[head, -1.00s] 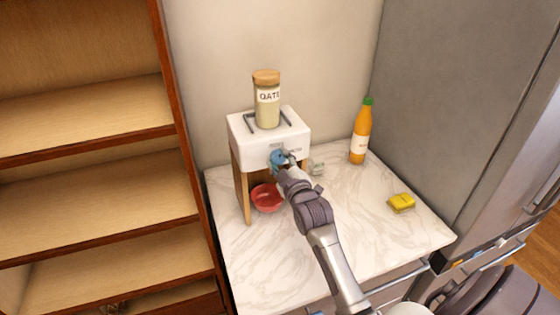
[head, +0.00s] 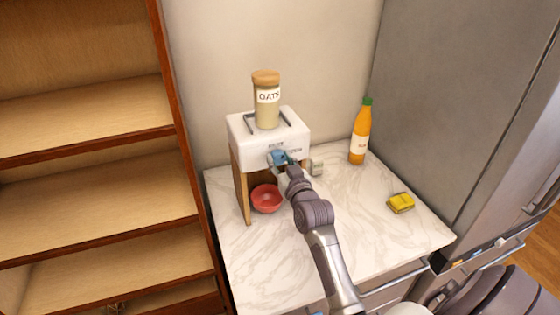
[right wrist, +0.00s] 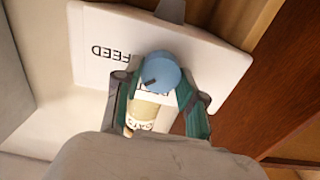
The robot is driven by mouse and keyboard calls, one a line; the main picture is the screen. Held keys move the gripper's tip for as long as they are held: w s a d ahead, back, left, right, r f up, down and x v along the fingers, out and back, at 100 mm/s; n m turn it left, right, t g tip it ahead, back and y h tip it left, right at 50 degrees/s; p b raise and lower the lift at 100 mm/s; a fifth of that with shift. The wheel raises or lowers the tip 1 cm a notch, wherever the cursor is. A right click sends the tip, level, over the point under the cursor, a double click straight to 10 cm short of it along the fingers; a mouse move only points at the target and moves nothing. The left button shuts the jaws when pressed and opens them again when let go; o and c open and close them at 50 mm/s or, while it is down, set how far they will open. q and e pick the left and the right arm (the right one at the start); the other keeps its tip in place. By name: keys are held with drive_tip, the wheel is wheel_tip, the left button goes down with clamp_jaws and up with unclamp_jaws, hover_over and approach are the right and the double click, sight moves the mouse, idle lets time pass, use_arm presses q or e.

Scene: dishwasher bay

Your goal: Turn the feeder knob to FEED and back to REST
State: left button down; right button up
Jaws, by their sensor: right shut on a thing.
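The feeder (head: 245,143) is a white box on wooden legs, standing on the marble counter. Its blue knob (head: 277,157) is on the front face, and the knob (right wrist: 160,72) also shows in the right wrist view with a dark pointer mark. The word FEED (right wrist: 110,53) reads upside down there; a second label is mostly hidden behind the knob and fingers. My right gripper (head: 284,161) is at the front face, its two fingers on either side of the knob and shut on it. My left gripper is not in view.
An oats jar (head: 267,112) stands on top of the feeder, and a red bowl (head: 266,199) sits beneath it. An orange bottle (head: 360,135) and a yellow sponge (head: 400,203) are to the right. Shelves (head: 95,195) stand left, a grey fridge (head: 445,110) right.

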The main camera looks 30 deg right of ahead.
drive_tip(key=m, duration=0.4)
drive_tip(key=shift+m, duration=0.3)
drive_tip(key=shift+f+m, duration=0.1)
drive_tip(key=shift+m, duration=2.2)
drive_tip(key=o, duration=1.1)
drive_tip(key=shift+o, duration=0.2)
drive_tip(key=v, duration=1.2)
drive_tip(key=shift+d, duration=0.1)
